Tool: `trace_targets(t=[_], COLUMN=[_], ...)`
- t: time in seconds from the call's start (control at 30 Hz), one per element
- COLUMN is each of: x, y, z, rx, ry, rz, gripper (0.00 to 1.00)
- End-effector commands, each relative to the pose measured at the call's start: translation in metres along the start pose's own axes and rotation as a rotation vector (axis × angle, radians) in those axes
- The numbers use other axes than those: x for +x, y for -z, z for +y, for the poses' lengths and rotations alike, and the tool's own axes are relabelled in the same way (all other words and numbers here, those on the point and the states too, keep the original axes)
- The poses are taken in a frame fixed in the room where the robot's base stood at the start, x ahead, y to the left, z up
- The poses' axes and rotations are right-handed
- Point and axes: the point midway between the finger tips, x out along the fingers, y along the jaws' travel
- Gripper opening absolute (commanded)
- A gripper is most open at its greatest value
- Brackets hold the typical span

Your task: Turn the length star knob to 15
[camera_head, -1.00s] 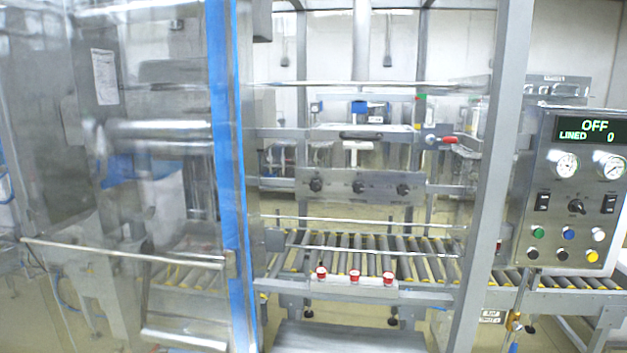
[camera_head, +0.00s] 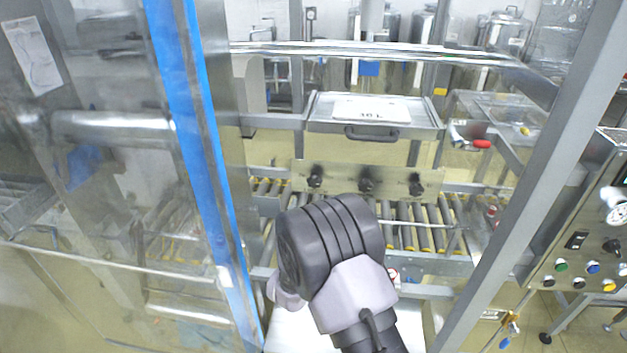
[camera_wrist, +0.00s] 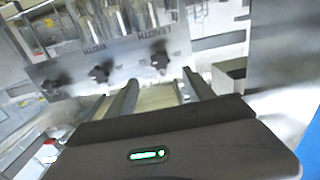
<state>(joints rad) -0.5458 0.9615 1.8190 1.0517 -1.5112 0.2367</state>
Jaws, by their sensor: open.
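A steel panel (camera_head: 340,188) with three dark star knobs stands ahead in the head view. In the wrist view the picture is upside down, and the length knob (camera_wrist: 160,62) is at the right under the inverted LENGTH lettering. It matches the left knob (camera_head: 316,177) in the head view. The middle knob (camera_wrist: 102,72) is by the WIDTH label. My gripper (camera_wrist: 160,80) is open and empty, its fingers pointing toward the length knob and apart from it. In the head view my wrist hides the fingers. The scale reading is too small to tell.
A blue-edged clear door (camera_head: 190,120) stands open at the left. A grey post (camera_head: 540,190) and the control box (camera_head: 595,230) are at the right. A lidded tray (camera_head: 375,112) sits above the knobs and a roller conveyor (camera_head: 410,225) runs below.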

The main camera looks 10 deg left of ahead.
Motion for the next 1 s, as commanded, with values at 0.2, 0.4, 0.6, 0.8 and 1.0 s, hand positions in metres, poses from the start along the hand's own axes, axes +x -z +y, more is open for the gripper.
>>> trace_targets(t=[0.2, 0.4, 0.6, 0.8, 1.0], x=[0.062, 0.092, 0.098, 0.098, 0.097], y=[0.001, 0.000, 0.001, 0.001, 0.001], z=[0.001, 0.000, 0.001, 0.001, 0.000], rx=[0.001, -0.001, -0.001, -0.001, -0.001], ry=[-0.001, 0.001, 0.001, 0.001, 0.001], rz=[0.002, 0.000, 0.000, -0.001, -0.001], gripper=[0.62, 0.62, 0.62, 0.50, 0.11])
